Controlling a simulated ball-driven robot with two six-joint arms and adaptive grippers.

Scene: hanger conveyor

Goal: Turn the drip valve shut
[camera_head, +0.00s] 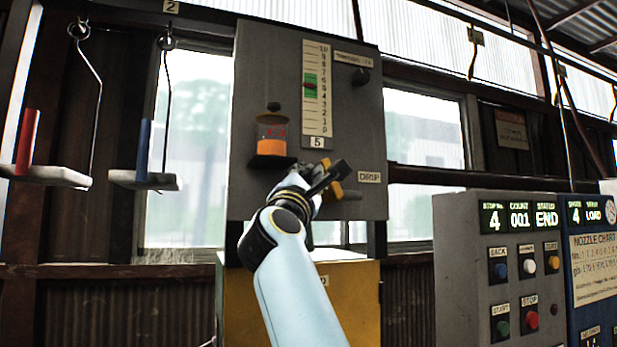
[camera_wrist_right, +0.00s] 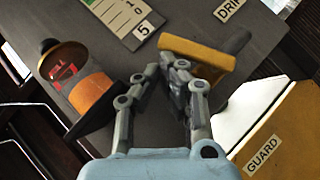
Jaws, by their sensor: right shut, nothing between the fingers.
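The drip valve shows as a yellow bar handle (camera_head: 337,189) with a dark grey stub beside it, low on the grey panel next to the DRIP label (camera_head: 370,177). In the right wrist view the yellow handle (camera_wrist_right: 197,52) lies slanted just beyond my fingertips. My right gripper (camera_head: 325,174) is shut and empty in front of the panel, partly covering the valve in the head view. In the right wrist view its fingertips (camera_wrist_right: 175,67) are together at the handle's near edge; I cannot tell whether they touch. My left gripper is not in view.
An orange-filled jar (camera_head: 271,133) sits on a small shelf left of my gripper. A scale (camera_head: 317,88) with a 5 tag is above. A yellow guard box (camera_wrist_right: 287,140) is below. A control console (camera_head: 500,260) stands at right; hanging trays (camera_head: 143,180) are at left.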

